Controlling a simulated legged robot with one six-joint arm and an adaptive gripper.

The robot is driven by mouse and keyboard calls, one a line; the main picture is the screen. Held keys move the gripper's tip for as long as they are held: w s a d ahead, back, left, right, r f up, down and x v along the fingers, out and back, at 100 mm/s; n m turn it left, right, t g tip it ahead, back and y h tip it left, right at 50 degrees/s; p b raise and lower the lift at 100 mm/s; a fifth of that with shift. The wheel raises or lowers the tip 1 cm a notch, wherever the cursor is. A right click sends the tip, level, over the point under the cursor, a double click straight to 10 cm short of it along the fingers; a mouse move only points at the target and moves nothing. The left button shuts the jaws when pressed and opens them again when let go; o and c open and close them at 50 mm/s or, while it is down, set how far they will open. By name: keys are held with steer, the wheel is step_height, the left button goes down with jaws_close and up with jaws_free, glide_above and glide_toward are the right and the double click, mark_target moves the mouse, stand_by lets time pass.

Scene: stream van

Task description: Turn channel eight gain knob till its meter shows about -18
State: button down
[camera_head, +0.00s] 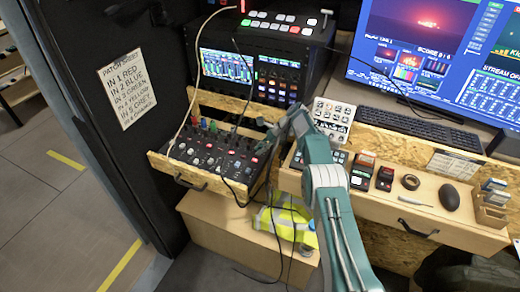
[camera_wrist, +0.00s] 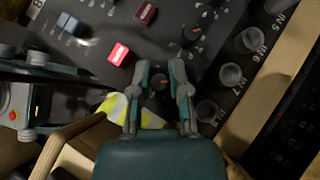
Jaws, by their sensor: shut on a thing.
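The audio mixer (camera_head: 212,158) lies in a pulled-out wooden drawer, with small knobs and lit red buttons. My gripper (camera_head: 266,143) reaches down over its right end. In the wrist view my gripper (camera_wrist: 160,76) has its two fingers on either side of a dark round knob (camera_wrist: 160,84) and is shut on it. This knob is the last of its row, nearest the IN 8 jack (camera_wrist: 207,110), and the fingers partly hide it. Another knob (camera_wrist: 192,33) with a red mark stands up and right. A rack screen (camera_head: 226,66) shows coloured bars, too small to read.
Cables hang across the mixer and in front of the drawer (camera_head: 176,180). A hi-vis vest (camera_head: 286,222) lies below. A keyboard (camera_head: 412,123) and monitor (camera_head: 440,50) stand behind. A lit red button (camera_wrist: 119,54) is near the left finger.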

stand_by(0.7)
steer(key=c, duration=0.6)
jaws_free()
steer(key=shift+f, duration=0.1)
steer(key=shift+a, duration=0.1)
step_height(320, 180, up, 10)
steer(key=shift+w+f, duration=0.1)
